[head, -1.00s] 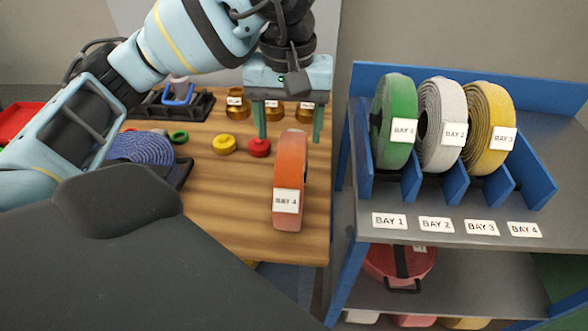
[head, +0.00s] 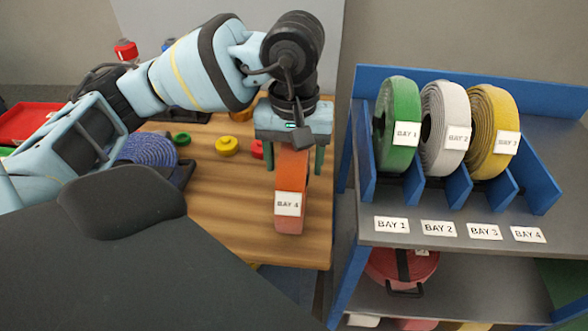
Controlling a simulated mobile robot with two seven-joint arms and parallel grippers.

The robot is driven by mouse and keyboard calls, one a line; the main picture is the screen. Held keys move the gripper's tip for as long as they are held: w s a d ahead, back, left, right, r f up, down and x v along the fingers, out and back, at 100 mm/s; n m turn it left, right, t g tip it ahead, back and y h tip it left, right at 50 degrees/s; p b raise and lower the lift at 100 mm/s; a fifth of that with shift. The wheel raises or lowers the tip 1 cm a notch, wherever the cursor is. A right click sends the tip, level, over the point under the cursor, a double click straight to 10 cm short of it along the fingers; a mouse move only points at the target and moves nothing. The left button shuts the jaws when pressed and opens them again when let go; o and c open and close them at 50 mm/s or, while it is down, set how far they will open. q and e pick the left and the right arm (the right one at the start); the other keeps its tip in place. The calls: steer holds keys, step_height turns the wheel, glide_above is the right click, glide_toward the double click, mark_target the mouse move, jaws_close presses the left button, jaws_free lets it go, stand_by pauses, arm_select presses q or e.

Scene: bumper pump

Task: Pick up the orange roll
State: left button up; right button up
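The orange roll (head: 291,185) stands upright on the wooden table (head: 230,215), near its right edge, with a white BAY 4 label facing me. My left gripper (head: 295,171) points down over the top of the roll. Its two green fingers are spread, one on each side of the roll, and a gap shows at the right finger. The gripper body hides the top of the roll. My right gripper is not in view.
A blue rack (head: 350,230) at the right holds a green roll (head: 398,125), a white roll (head: 445,130) and a yellow roll (head: 488,125); the BAY 4 slot is empty. Yellow (head: 227,146) and red (head: 257,149) pieces and a blue coil (head: 147,149) lie on the table.

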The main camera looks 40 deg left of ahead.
arm_select(q)
jaws_close()
steer(key=shift+r, duration=0.15)
stand_by(0.4)
